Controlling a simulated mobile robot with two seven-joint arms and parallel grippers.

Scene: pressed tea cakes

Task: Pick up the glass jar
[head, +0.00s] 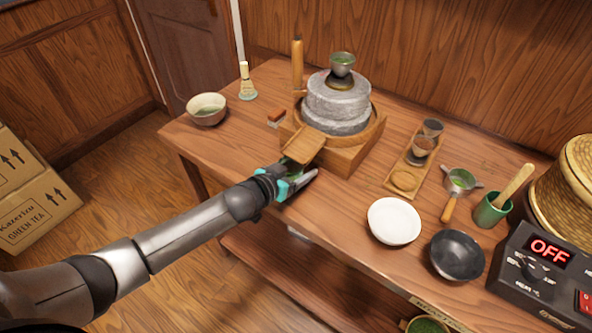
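My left arm reaches in from the lower left. Its gripper (294,182), with teal finger parts, is at the table's front edge, just below the wooden spout (304,148) of the stone mill. A small patch of green shows between the spout and the fingers; it may be part of the glass jar, but the gripper hides most of that spot. I cannot tell whether the fingers are apart or closed on something. No glass jar shows clearly elsewhere. My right gripper is not in view.
The stone mill (338,104) stands behind the gripper with a cup (342,64) on top. A white bowl (394,221), a black bowl (457,255) and a wooden tray (393,183) with small cups lie to the right. Bare tabletop (335,208) lies right of the gripper.

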